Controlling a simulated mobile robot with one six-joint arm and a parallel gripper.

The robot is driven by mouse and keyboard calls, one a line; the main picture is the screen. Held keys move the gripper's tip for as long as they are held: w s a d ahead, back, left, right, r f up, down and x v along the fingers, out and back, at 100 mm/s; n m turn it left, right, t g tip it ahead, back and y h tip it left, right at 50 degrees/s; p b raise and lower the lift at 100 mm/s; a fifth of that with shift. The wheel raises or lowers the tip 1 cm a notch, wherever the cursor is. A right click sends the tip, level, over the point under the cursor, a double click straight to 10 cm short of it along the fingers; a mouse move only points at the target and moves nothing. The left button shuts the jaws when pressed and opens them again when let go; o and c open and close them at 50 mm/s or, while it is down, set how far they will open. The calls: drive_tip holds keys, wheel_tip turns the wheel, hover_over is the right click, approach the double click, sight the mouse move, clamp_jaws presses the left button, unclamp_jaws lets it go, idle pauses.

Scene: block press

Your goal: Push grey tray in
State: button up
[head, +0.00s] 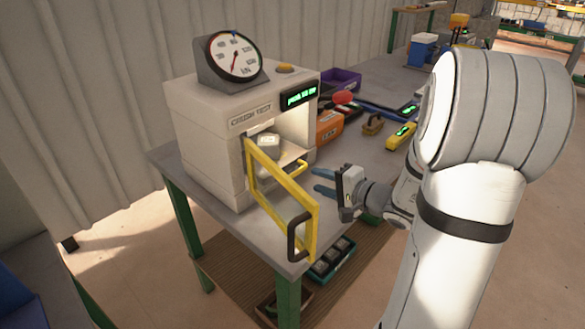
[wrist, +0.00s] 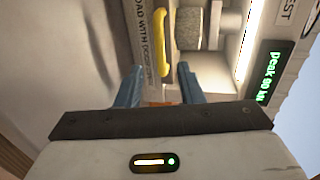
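The cream press (head: 215,125), marked CRUSH TEST, stands on the table with its yellow-framed door (head: 282,200) swung open. A pale block (head: 267,141) is inside its lit chamber; it also shows in the wrist view (wrist: 191,28). A flat tray-like surface (head: 287,160) shows partly behind the door frame; I cannot tell how far out it sits. My gripper (head: 323,181) is in front of the chamber, right of the door. Its blue fingers are apart and empty, also in the wrist view (wrist: 157,82), where they point toward the chamber. No contact is visible.
A dial gauge (head: 235,56) and orange button (head: 285,68) sit on the press. A green display (head: 299,96) reads a peak value. An orange box (head: 328,126), purple bin (head: 341,79) and yellow tool (head: 400,136) lie right of the press. The door's dark handle (head: 298,238) juts toward the front.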

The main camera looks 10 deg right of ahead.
sight(297, 174)
drive_tip(key=x, duration=0.7)
drive_tip(key=shift+a+p, duration=0.25)
drive_tip(key=shift+p, duration=0.05)
drive_tip(key=shift+c, duration=0.3)
clamp_jaws()
